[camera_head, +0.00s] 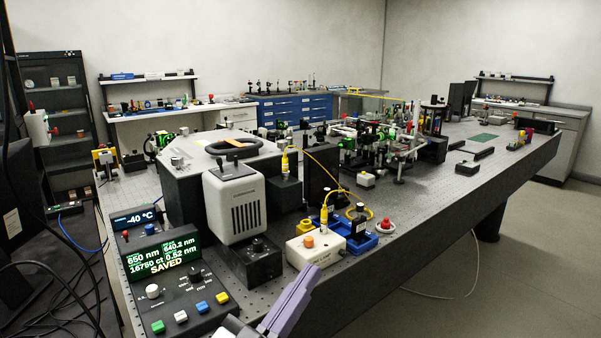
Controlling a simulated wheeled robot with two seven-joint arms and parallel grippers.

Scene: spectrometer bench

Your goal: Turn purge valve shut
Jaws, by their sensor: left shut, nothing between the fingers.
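I cannot make out for sure which part is the purge valve. My left gripper (304,281) shows at the bottom middle as a purple-grey finger shape, shut and empty, in front of the white box with an orange knob (318,250). Its lower part is cut off by the picture edge. My right gripper is not in view.
A control panel (175,285) reading "SAVED" stands left of the gripper, with coloured buttons. A white ribbed unit (233,205) stands behind it. A yellow cable (320,163) arches over the bench. The optical bench (440,205) is bare along its right front edge.

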